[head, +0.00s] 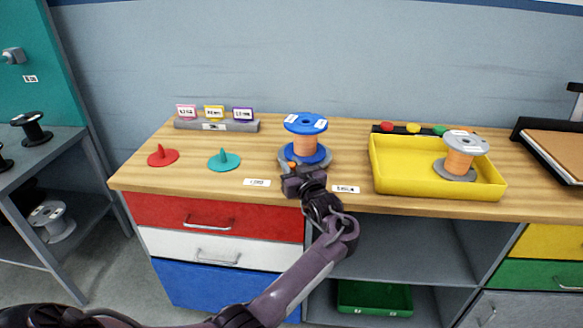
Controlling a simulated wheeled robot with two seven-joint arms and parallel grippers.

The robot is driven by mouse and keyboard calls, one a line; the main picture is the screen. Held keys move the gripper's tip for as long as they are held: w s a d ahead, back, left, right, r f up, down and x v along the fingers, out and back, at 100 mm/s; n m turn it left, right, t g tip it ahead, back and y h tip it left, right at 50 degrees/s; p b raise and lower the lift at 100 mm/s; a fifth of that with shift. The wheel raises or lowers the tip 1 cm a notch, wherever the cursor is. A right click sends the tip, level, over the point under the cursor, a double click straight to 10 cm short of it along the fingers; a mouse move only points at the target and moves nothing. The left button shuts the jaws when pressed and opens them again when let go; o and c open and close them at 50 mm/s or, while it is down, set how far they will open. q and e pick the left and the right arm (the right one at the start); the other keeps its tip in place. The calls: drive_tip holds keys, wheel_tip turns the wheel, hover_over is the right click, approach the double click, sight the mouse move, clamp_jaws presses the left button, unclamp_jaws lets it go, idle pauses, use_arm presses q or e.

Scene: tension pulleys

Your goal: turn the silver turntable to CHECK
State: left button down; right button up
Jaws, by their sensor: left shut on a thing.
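The silver turntable (283,162) sits near the front edge of the wooden worktop. A blue-flanged spool (306,124) wound with copper-coloured wire stands upright on it. A small orange mark (292,165) shows at the turntable's front left. My left gripper (298,178) is at the turntable's front rim, shut on it; its fingertips and the exact grip are hard to see. Two white labels lie on the worktop's front edge, one left (257,182) and one right (346,189) of the gripper; their words are too small to read. My right gripper is not in view.
A yellow tray (403,186) with a silver-flanged spool (459,162) is to the right. Coloured buttons (413,128) are behind the tray.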

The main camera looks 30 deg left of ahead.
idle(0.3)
use_arm(q)
drive_tip(key=c, duration=1.3)
unclamp_jaws()
drive_tip(key=shift+a, duration=0.1)
drive_tip(key=v, duration=0.7)
drive_tip(key=shift+s+d, duration=0.2)
drive_tip(key=shift+d, duration=0.15)
